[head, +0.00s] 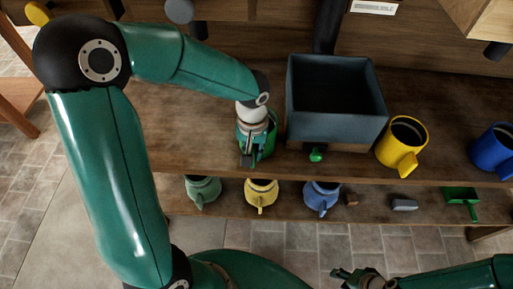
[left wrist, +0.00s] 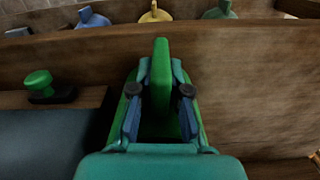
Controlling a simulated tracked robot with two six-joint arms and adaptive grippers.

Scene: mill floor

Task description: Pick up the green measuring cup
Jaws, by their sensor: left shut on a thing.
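The green measuring cup (head: 269,147) is at the upper shelf, just left of the dark bin, mostly hidden under my left gripper. My left gripper (head: 250,153) points down onto it. In the left wrist view, the fingers of my left gripper (left wrist: 161,92) are shut on the cup's upright green handle (left wrist: 161,62), one on each side. The cup's body is largely hidden there by the gripper. I cannot tell whether its base touches the shelf. My right gripper (head: 358,277) is low at the bottom edge, away from the cup; its finger opening is unclear.
A dark bin (head: 368,130) with a green knob (head: 316,155) stands close right of the cup. A yellow mug (head: 404,143) and a blue mug (head: 491,150) stand further right. The lower shelf holds several jugs, small blocks and a green scoop (head: 460,196).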

